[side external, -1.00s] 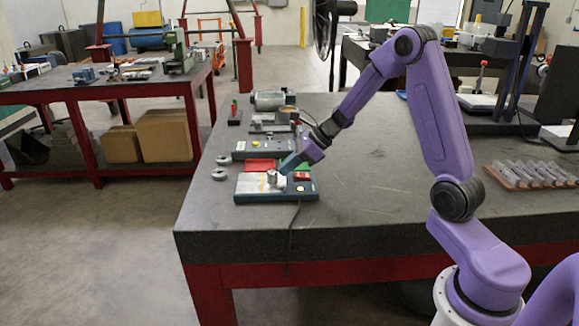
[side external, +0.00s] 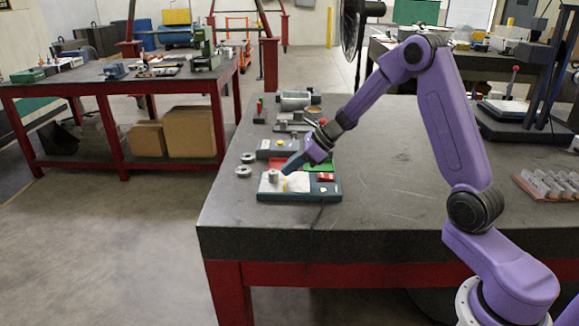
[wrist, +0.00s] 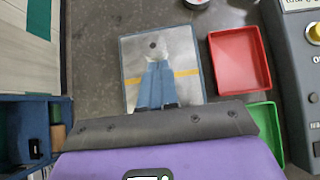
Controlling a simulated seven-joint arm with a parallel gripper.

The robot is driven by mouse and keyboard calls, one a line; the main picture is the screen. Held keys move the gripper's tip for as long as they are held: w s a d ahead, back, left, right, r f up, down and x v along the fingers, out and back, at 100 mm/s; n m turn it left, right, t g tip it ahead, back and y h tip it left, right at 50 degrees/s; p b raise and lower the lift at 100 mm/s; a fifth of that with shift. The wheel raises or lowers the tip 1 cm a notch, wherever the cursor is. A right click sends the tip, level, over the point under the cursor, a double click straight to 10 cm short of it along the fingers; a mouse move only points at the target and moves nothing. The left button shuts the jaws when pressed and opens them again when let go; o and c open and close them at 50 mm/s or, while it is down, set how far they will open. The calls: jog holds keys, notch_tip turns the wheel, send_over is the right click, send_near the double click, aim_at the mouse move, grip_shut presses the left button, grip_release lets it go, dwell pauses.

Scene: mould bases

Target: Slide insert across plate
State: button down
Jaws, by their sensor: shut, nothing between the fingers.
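The insert (side external: 273,176) is a small pale metal cylinder. It stands on the light top of the plate (side external: 298,188), near its left end and left of a yellow stripe. My gripper (side external: 286,170) is low over the plate, just right of the insert. In the wrist view, the blue fingers of my gripper (wrist: 158,64) are together and empty, with tips close against the insert. Whether they touch it is unclear.
A red tray (wrist: 240,60) and a green tray (wrist: 263,118) lie beside the plate. A control box (side external: 276,148) with a yellow knob is behind. Two metal rings (side external: 243,171) lie left of the plate.

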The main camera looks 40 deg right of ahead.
jog(key=s+d, duration=0.1)
jog(key=s+d+r, duration=0.1)
jog(key=s+d, duration=0.1)
jog(key=shift+d, duration=0.1)
jog(key=v, duration=0.8)
jog(key=s+a+n+g+h, duration=0.1)
jog(key=s+a+n+g, duration=0.6)
jog(key=s+a+n, duration=1)
jog(key=s+d+f+n+h, duration=0.1)
jog(key=s+n+h, duration=0.4)
jog(key=s+n, duration=1.1)
jog(key=d+n, duration=0.1)
jog(key=n, duration=0.5)
jog(key=shift+s+d+f+n+t, duration=0.2)
jog(key=shift+s+f+n+t, duration=0.1)
jog(key=shift+s+f+t, duration=0.1)
